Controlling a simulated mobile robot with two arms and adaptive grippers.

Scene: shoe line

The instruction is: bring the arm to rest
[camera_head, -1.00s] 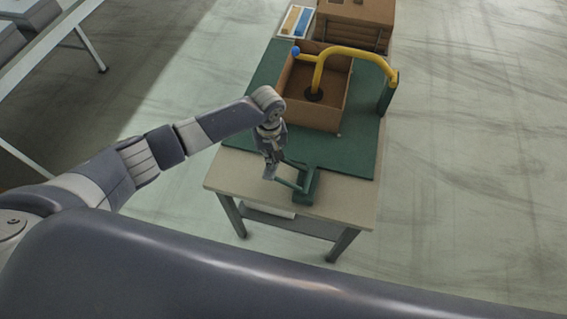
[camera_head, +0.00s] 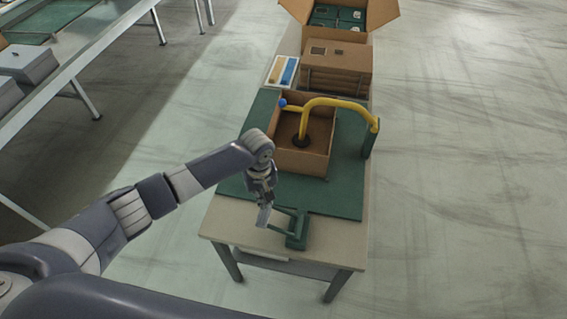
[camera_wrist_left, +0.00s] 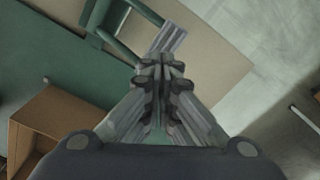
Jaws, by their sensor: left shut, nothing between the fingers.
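My left gripper (camera_head: 265,199) hangs over the near part of the work table (camera_head: 325,246), pointing down. Its fingers are shut and empty; the wrist view shows them together (camera_wrist_left: 160,72). Just beyond the fingertips is a light grey plate (camera_head: 263,216), at the end of a green bracket (camera_head: 297,232) near the table's front edge. The wrist view also shows the plate (camera_wrist_left: 172,40) and the bracket (camera_wrist_left: 125,18). I cannot tell whether the fingertips touch the plate. My right gripper is not in view.
An open cardboard box (camera_head: 314,164) stands on the green mat (camera_head: 340,198), with a yellow curved pipe (camera_head: 335,101) over it. Behind are a blue and yellow tray (camera_head: 282,71) and stacked cartons (camera_head: 335,68). A conveyor (camera_head: 75,55) runs at left. Floor at right is clear.

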